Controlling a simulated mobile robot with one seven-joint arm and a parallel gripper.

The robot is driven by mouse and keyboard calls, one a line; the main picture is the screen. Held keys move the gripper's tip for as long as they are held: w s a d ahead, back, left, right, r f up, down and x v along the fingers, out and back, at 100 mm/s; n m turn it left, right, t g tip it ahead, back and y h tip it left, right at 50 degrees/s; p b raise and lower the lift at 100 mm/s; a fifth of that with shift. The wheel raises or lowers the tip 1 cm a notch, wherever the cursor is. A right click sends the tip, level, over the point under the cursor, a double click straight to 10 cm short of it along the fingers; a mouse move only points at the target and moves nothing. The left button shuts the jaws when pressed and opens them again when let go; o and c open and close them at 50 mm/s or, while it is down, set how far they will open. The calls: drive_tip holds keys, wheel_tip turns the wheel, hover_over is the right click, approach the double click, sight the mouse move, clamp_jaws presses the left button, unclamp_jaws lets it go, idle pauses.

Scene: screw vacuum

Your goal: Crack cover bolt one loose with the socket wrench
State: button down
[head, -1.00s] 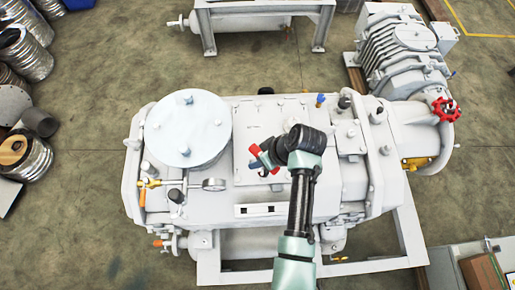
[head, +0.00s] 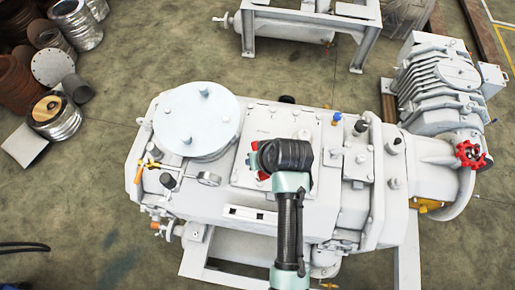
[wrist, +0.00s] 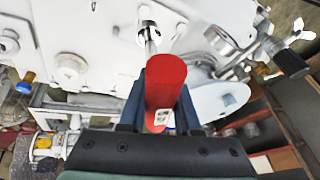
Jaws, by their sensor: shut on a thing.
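The socket wrench (wrist: 167,75) has a thick red handle, and its metal shaft runs up to a silver socket end at the top of the wrist view. My gripper (wrist: 163,98) is shut on the red handle, with a dark finger on either side. In the head view, a bit of the red wrench (head: 255,147) shows beside my dark wrist, over the left part of the square cover plate (head: 290,122). Small bolts show along the cover's edges. My arm hides part of the cover. I cannot tell which bolt is bolt one, or whether the socket sits on it.
A round lid (head: 200,115) with upright knobs stands left of the cover. A red handwheel (head: 469,154) is at the right. Metal drums (head: 60,118) stand at the far left.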

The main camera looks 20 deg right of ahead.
drive_tip(key=shift+r, duration=0.15)
drive_tip(key=shift+f+b, duration=1.45)
drive_tip(key=shift+f, duration=1.45)
drive_tip(key=shift+f, duration=0.65)
drive_tip(key=shift+n, duration=0.4)
drive_tip(key=shift+s+n+y, duration=0.1)
drive_tip(key=shift+n+y, duration=0.5)
drive_tip(key=shift+n, duration=0.4)
drive_tip(key=shift+a+r+p, duration=0.1)
drive_tip(key=shift+r+p, duration=2.4)
drive_tip(key=shift+r, duration=0.1)
drive_tip(key=shift+f, duration=0.1)
